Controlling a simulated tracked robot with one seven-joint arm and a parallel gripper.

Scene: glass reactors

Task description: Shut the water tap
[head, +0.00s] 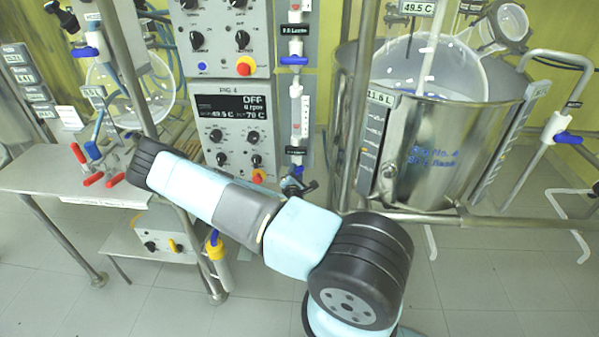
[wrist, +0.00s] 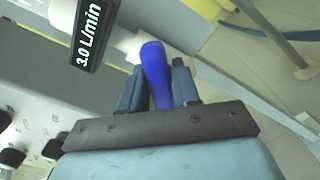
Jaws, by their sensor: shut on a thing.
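The water tap's blue handle (wrist: 153,60) is in the middle of the wrist view, on a white fitting beside a black label reading 3.0 L/min. My gripper (wrist: 158,75) has one finger on each side of the handle and is shut on it. In the head view a small blue piece (head: 296,170) shows under the lower flow meter, just above my arm. A small dark shape beside it may be my gripper, but my arm hides most of that spot.
The control panel (head: 231,130) with knobs stands left of the flow meters. A steel vessel (head: 440,150) in a pipe frame stands on the right. A grey bench (head: 70,180) with red-handled valves is on the left. Frame pipes run close around my arm.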

